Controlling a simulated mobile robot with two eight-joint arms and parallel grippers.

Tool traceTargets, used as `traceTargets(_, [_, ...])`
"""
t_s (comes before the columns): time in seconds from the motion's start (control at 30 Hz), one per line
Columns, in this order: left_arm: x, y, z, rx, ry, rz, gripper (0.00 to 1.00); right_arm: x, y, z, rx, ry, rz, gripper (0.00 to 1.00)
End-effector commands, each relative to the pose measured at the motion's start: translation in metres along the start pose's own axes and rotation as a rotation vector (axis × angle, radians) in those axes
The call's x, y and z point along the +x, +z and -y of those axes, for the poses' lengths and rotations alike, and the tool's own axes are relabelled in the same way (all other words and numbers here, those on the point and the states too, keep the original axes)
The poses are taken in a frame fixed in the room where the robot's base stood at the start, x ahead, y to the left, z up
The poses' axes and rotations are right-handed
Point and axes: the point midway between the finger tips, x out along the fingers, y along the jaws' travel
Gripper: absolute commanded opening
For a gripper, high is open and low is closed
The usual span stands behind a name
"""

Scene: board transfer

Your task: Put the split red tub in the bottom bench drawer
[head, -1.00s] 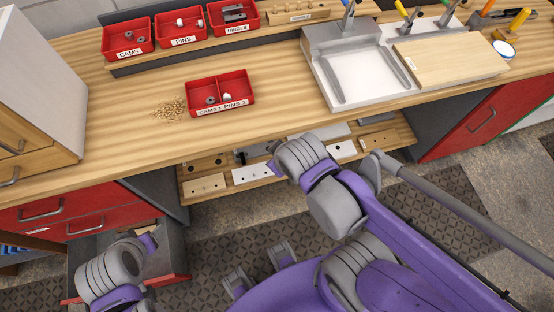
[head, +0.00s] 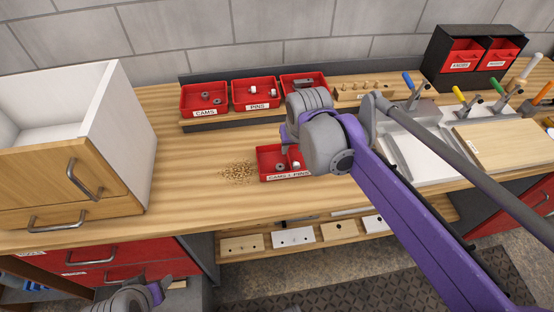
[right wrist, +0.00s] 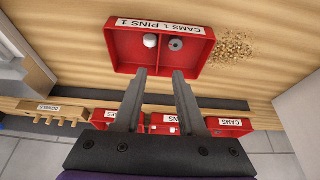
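The split red tub (head: 268,164), labelled for cams and pins, sits upright on the bench top. My right arm partly hides it in the head view. In the right wrist view the tub (right wrist: 120,48) shows a grey ring in one compartment and a white pin in the other. My right gripper (right wrist: 161,73) is open, its fingertips overlapping the tub's wall either side of the divider line; contact is unclear. The bottom bench drawer (head: 188,297) appears pulled out at lower left, mostly out of frame. My left gripper (head: 157,292) barely shows beside it; its fingers are hidden.
Wood crumbs (head: 238,173) lie left of the tub. Red bins of cams (head: 205,98) and pins (head: 255,94) stand on a raised shelf behind. A white cabinet with wooden drawer fronts (head: 60,180) stands at left.

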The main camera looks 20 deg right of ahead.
Motion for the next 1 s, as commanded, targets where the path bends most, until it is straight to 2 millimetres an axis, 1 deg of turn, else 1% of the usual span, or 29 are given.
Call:
traceTargets(0.07, [0.0,0.001,0.0,0.0,0.0,0.0,0.62,0.004,-0.004,-0.001,0.005,0.002,0.002,0.4])
traceTargets(0.13, [0.001,0.001,0.0,0.0,0.0,0.001,0.62,0.012,-0.005,-0.001,0.005,0.003,0.002,0.4])
traceTargets(0.33, [0.004,0.004,0.0,0.0,0.0,0.003,0.62,0.045,-0.004,-0.001,0.005,0.003,0.002,0.4])
traceTargets(0.4, [0.005,0.005,0.0,0.0,0.0,0.004,0.62,0.052,-0.004,-0.001,0.004,0.002,0.002,0.4])
traceTargets(0.57, [0.005,0.005,0.0,0.0,0.0,0.004,0.62,0.062,-0.005,-0.001,0.004,0.002,0.002,0.4])
traceTargets(0.8, [0.006,0.005,0.0,0.0,0.0,0.004,0.62,0.098,-0.009,0.0,0.004,0.002,0.002,0.4])
traceTargets(0.9, [0.006,0.006,0.0,0.0,0.0,0.005,0.62,0.106,-0.009,0.0,0.004,0.002,0.002,0.4])
traceTargets(1.0, [0.006,0.006,0.0,0.0,0.0,0.005,0.62,0.109,-0.009,0.0,0.004,0.002,0.002,0.4])
